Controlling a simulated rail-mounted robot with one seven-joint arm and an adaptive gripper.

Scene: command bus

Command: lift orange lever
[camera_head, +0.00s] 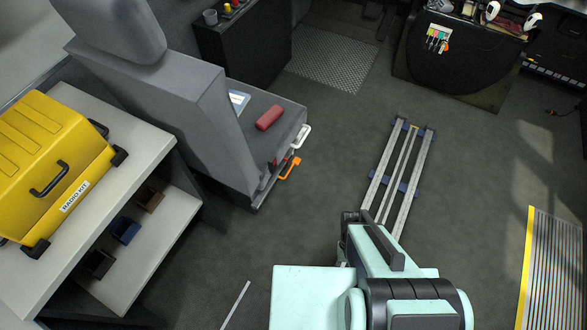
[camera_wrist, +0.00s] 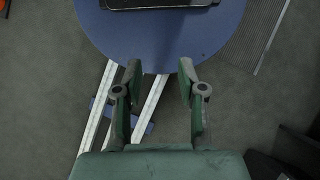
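The orange lever (camera_head: 290,169) sticks out from the lower right side of the grey seat (camera_head: 190,100) in the head view. It is a short hooked handle, just below a white handle (camera_head: 301,136) on the same side. My gripper (camera_wrist: 160,68) shows in the wrist view with its two fingers apart and nothing between them. It points down toward a round blue surface, away from the seat side. A small orange patch is cut off at the wrist view's top left corner; I cannot tell what it is. The gripper's fingers do not show in the head view.
A red object (camera_head: 269,117) lies on the seat cushion. A shelf (camera_head: 150,140) with a yellow radio kit case (camera_head: 50,150) stands at the left. The dark floor (camera_head: 335,150) right of the lever is clear.

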